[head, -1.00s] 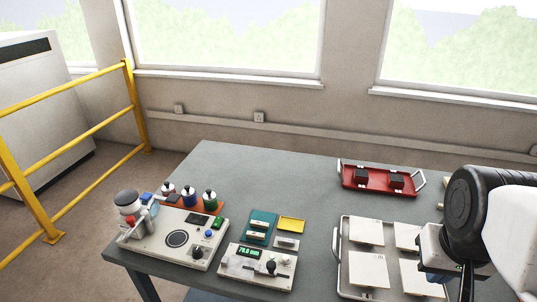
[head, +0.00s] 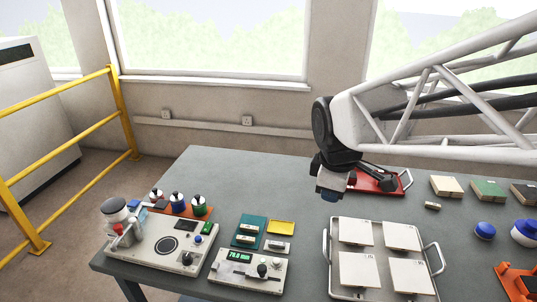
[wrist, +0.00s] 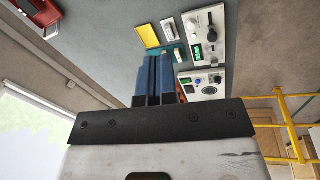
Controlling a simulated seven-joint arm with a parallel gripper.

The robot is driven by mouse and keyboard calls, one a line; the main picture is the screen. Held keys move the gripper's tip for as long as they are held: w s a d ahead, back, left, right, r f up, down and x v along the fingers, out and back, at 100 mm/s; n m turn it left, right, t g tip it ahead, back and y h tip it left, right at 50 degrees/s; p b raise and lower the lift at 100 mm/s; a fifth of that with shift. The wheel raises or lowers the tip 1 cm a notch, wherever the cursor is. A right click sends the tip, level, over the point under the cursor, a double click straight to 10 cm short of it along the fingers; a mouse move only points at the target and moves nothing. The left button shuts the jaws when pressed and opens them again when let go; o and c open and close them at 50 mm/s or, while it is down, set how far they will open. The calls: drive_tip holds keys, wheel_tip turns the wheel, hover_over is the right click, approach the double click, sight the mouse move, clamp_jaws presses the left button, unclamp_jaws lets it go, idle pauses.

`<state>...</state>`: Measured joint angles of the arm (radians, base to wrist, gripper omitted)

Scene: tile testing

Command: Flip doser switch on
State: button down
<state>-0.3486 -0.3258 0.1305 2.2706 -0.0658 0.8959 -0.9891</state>
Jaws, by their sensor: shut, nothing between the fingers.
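A white device (head: 150,257) with a jar, a black round plate, a blue button and a black knob (head: 187,259) stands at the table's left end. Beside it, a smaller white box (head: 222,276) carries a green display (head: 238,256), a black knob (head: 262,270) and a pale knob. I cannot tell which is the doser or how its switch is set. My gripper (head: 328,195) is shut and empty, above the table well right of both devices. In the wrist view, its blue fingers (wrist: 153,75) are together, below the small box (wrist: 212,62) and partly in front of the other device (wrist: 211,91).
A red tray (head: 382,187) lies partly behind my gripper. A metal tray (head: 334,285) with several pale tiles is at the front. Small bottles (head: 177,200), a teal holder (head: 254,222) and a yellow tray (head: 281,227) stand near the devices. Bare tabletop lies between them and my gripper.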

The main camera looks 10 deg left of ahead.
drive_tip(key=w+a+f+n, duration=0.25)
drive_tip(key=a+n, duration=0.25)
drive_tip(key=a, duration=0.3)
drive_tip(key=w+a+f+n, duration=0.1)
drive_tip(key=w+a+n, duration=0.2)
drive_tip(key=a+n, duration=0.35)
drive_tip(key=n, duration=0.9)
hover_over(208, 223)
drive_tip(key=s, duration=0.2)
wheel_tip(208, 223, down, 5)
drive_tip(key=shift+s+f, duration=0.15)
drive_tip(key=shift+s, duration=0.05)
drive_tip(key=f, duration=0.4)
drive_tip(key=w+f, duration=0.1)
drive_tip(key=f, duration=0.4)
drive_tip(key=w+f, duration=0.1)
drive_tip(key=f, duration=0.3)
drive_tip(key=shift+f, duration=0.4)
